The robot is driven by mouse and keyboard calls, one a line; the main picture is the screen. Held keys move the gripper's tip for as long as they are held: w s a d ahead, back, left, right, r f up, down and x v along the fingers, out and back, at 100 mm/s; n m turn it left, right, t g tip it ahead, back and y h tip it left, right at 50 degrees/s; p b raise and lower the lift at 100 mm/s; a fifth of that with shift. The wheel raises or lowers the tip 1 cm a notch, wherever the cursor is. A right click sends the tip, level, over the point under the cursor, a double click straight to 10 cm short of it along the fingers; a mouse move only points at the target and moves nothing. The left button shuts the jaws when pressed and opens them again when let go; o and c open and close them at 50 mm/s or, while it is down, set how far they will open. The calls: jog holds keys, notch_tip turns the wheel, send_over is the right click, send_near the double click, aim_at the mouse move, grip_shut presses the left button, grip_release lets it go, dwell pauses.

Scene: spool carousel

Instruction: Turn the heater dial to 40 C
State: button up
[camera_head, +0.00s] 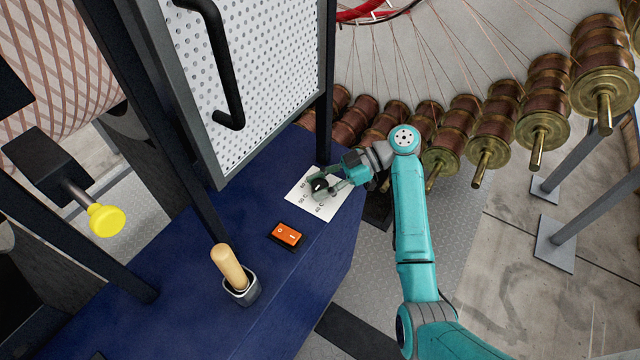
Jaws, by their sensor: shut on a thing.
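The heater dial (319,185) is a small black knob on a white label plate (327,216) on top of the blue cabinet. The plate carries printed temperature marks, with "40 C" at its lower edge, "50 C" at its left and a partly hidden mark near the top. My gripper (322,187) reaches in from the right and is shut on the dial. The fingers cover part of the dial, so I cannot tell which mark it points to.
An orange rocker switch (287,235) and a wooden-handled lever (230,268) sit on the blue cabinet (300,290). A perforated door with a black handle (220,65) rises behind. Copper-wound spools (490,130) hang at right. A yellow knob (106,220) is at left.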

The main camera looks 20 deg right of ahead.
aim_at(320, 184)
jog(key=shift+f, duration=0.1)
dwell(0.3)
jog(key=o, duration=1.2)
jog(key=shift+c, duration=0.2)
notch_tip(320, 184, up, 10)
jog(key=shift+r, duration=0.1)
